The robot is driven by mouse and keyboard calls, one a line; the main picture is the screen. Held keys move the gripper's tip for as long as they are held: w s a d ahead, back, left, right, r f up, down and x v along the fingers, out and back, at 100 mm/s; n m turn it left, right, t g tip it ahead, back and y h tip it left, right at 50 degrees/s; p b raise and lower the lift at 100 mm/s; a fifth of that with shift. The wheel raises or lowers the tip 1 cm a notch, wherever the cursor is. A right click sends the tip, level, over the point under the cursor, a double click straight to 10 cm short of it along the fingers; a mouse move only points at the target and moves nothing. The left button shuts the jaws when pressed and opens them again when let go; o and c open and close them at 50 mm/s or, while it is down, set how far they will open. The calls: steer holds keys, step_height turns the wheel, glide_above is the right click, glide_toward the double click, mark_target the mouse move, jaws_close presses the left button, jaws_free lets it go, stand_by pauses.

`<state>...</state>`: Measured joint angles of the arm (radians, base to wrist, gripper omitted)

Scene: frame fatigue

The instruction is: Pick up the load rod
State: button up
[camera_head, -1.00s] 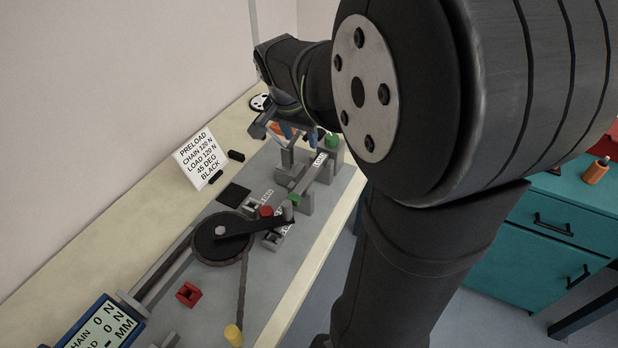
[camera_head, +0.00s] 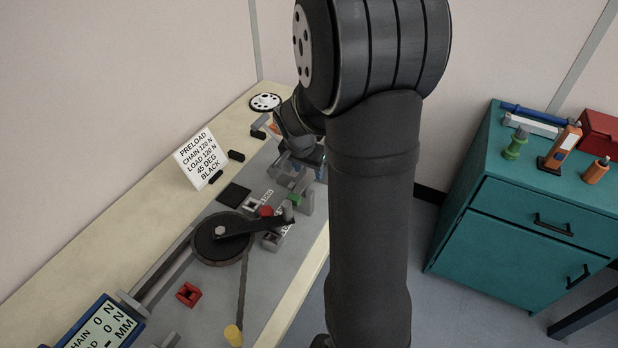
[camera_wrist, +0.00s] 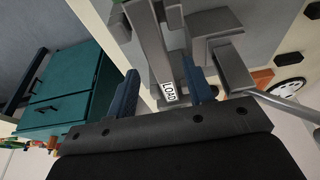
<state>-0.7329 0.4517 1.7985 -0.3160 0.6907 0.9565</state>
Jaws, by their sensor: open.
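The load rod (camera_wrist: 150,45), a grey bar with a white LOAD label at its near end, runs between the two blue fingers of my gripper (camera_wrist: 160,70) in the wrist view. The fingers are open, one on each side of it, with a gap visible on the left; contact cannot be told. In the head view my gripper (camera_head: 305,163) is low over the far end of the bench rig and covers the label. Part of the rod and a green piece (camera_head: 295,199) show just in front of it.
A grey block (camera_wrist: 228,68) and bracket stand close right of the fingers in the wrist view. The rig has a dark wheel with a crank (camera_head: 221,238), a red block (camera_head: 188,294) and a preload sign (camera_head: 201,158). A teal cabinet (camera_head: 520,215) stands right.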

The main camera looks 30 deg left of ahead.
steer(key=shift+x, duration=1)
jaws_close()
steer(key=shift+r, duration=0.1)
